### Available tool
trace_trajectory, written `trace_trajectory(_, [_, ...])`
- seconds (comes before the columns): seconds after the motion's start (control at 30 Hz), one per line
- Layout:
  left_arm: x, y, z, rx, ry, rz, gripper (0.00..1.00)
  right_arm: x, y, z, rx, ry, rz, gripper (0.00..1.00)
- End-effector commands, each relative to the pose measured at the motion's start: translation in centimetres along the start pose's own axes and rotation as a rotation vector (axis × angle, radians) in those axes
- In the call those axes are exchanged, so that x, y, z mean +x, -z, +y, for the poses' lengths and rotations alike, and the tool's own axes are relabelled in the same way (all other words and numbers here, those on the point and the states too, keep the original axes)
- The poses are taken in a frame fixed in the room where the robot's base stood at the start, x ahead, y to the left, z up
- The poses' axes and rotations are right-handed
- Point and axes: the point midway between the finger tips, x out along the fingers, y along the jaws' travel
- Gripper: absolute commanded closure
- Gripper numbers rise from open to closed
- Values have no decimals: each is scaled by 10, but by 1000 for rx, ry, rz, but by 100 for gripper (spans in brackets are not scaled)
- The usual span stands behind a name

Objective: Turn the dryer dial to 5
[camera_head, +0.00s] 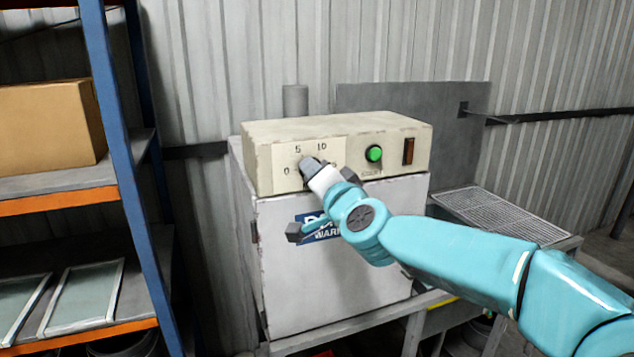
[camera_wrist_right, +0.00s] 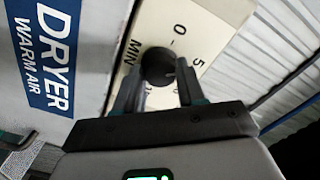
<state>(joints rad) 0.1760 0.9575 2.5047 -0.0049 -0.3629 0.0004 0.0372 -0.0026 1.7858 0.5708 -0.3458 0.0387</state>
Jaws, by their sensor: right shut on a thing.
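The dryer (camera_head: 340,265) is a white cabinet with a cream control box (camera_head: 270,150) on top. The dial's face carries the marks 0, 5 and 10, with another mark partly hidden at the right. My right gripper (camera_head: 312,168) reaches the dial from the right and covers most of it. In the right wrist view the round dark dial (camera_wrist_right: 157,66) sits between the two fingers of my right gripper (camera_wrist_right: 158,85), which is shut on it. The pointer's exact setting cannot be read. My left gripper is not in view.
A green button (camera_head: 374,153) and a dark red switch (camera_head: 408,151) sit right of the dial. The dryer's door handle (camera_head: 303,232) sticks out below. A blue-post shelf (camera_head: 125,170) with a cardboard box (camera_head: 50,123) stands left. A wire-mesh rack (camera_head: 500,214) lies at right.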

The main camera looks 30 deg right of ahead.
Motion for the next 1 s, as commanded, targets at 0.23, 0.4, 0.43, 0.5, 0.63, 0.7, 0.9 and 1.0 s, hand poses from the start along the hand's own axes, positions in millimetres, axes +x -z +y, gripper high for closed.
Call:
trace_trajectory(0.23, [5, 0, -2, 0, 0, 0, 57, 0, -1, 1, 84, -1, -3, 91])
trace_trajectory(0.4, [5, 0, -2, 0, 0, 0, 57, 0, -1, 0, 107, -1, -3, 91])
trace_trajectory(0.43, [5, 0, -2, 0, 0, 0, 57, 0, -1, 0, 109, -1, -3, 91])
trace_trajectory(0.5, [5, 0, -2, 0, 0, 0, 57, 0, -1, 0, 111, -1, -3, 91])
trace_trajectory(0.63, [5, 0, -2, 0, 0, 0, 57, 0, -1, 0, 111, -1, -3, 91])
trace_trajectory(0.7, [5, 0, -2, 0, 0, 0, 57, 0, -1, 0, 110, -1, -3, 91])
trace_trajectory(0.9, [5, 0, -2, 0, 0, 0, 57, 0, -1, 0, 109, -1, -2, 36])
trace_trajectory(1.0, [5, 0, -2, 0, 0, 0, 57, 0, -1, 0, 109, -1, -2, 36])
